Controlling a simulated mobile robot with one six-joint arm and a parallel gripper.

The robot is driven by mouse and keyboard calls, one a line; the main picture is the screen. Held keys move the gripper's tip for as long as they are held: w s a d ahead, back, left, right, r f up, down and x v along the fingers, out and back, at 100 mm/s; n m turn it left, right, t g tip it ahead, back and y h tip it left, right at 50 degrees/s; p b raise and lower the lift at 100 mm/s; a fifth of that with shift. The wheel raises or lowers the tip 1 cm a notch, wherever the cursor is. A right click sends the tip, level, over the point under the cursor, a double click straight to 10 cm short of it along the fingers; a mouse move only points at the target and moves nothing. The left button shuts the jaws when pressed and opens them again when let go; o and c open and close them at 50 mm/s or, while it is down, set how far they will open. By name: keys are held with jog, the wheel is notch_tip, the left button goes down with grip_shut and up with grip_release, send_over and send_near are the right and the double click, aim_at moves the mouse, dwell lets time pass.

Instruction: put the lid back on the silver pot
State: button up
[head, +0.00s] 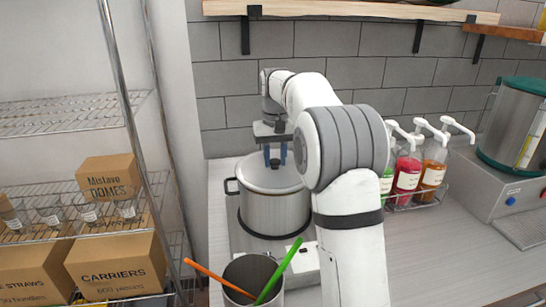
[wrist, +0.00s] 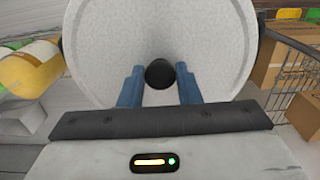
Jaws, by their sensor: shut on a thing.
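The silver pot (head: 275,212) stands on a flat base on the counter, a dark handle showing at its left side. Its round pale lid (head: 268,180) is over the pot's mouth and looks level; I cannot tell whether it rests on the rim or hangs just above it. My gripper (head: 275,157) points down over the lid. In the wrist view, my gripper's blue fingers (wrist: 160,82) are shut on the lid's black knob (wrist: 160,73), and the lid (wrist: 160,30) fills the upper middle. The pot is hidden under the lid there.
A metal container (head: 240,275) with an orange and a green stick stands in front of the pot. Syrup pump bottles (head: 407,172) and a green-lidded steel dispenser (head: 510,130) are at the right. A wire rack with boxes (head: 115,262) is at the left.

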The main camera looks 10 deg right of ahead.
jog(key=o, duration=1.6)
jog(key=shift+o, duration=0.2)
jog(key=shift+r, duration=0.15)
jog(key=shift+r+p, duration=3.4)
jog(key=shift+r, duration=0.05)
jog(key=shift+f, duration=0.1)
grip_shut()
